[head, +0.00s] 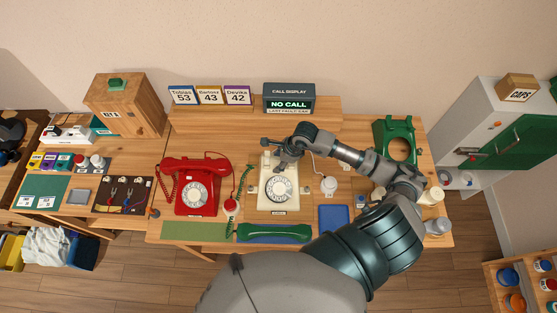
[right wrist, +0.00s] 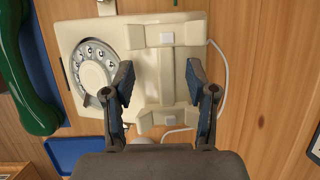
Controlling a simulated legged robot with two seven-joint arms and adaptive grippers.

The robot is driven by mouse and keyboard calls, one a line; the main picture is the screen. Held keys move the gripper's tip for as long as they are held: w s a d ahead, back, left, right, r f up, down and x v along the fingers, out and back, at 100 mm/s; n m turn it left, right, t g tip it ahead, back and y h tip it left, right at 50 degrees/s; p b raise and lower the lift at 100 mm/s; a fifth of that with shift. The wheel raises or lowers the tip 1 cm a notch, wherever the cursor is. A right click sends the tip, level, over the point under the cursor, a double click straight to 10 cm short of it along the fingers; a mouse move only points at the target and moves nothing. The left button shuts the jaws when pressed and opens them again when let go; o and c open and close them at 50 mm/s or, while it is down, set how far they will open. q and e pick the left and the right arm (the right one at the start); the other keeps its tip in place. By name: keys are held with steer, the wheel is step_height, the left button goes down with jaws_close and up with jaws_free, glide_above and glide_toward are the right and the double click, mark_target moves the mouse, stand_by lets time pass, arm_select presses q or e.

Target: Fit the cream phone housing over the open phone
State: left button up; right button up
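The cream phone housing (head: 279,203) lies in the middle of the table with a round rotary dial (head: 279,188) showing through its front. In the right wrist view the housing (right wrist: 165,75) fills the middle, with the dial (right wrist: 92,70) to the left. The open phone's inside is not visible; I cannot tell whether the housing is fully seated. My right gripper (head: 284,161) is over the rear of the housing. In the wrist view its fingers (right wrist: 161,85) are apart, on either side of a raised middle strip, with no clear contact. My left gripper is out of view.
A red phone (head: 197,187) stands to the left. A green handset (head: 274,232) lies in front on a blue mat, and a green housing (head: 398,143) is at the back right. A blue pad (head: 334,218) and a white cable (right wrist: 222,75) are to the cream housing's right.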

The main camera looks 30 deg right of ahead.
steer(key=v, duration=1.2)
steer(key=shift+f, duration=0.15)
stand_by(0.4)
